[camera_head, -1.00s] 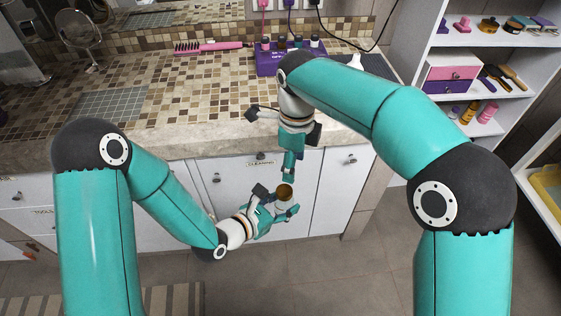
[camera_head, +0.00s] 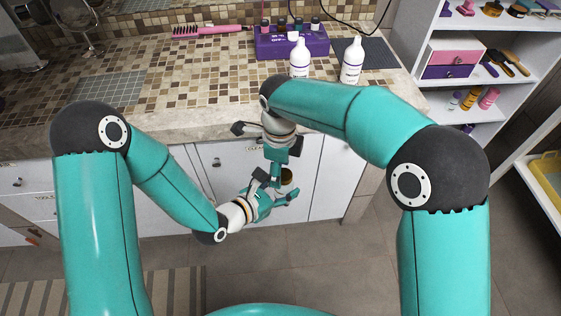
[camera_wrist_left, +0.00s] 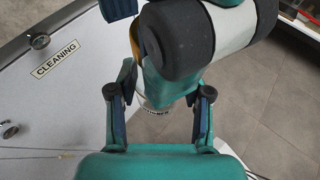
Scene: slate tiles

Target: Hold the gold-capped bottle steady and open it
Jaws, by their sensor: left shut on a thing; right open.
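The bottle's gold cap (camera_head: 287,175) shows as a small gold-brown disc between my grippers in the head view, in front of the cabinet doors. The bottle's body is mostly hidden. My left gripper (camera_head: 277,189) is shut on the bottle from the left and holds it above the floor. My right gripper (camera_head: 279,173) is open and points down close beside the cap; I cannot tell whether it touches it. In the left wrist view my right gripper covers most of the bottle. A sliver of gold (camera_wrist_left: 134,36) and a pale lower part (camera_wrist_left: 156,108) show there.
The tiled counter (camera_head: 180,85) lies behind, with two white bottles (camera_head: 300,58) (camera_head: 352,60), a purple rack (camera_head: 290,44) of small bottles and a pink brush (camera_head: 206,30). White cabinet doors (camera_head: 232,175) stand close behind the grippers. Shelves (camera_head: 470,60) stand at right.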

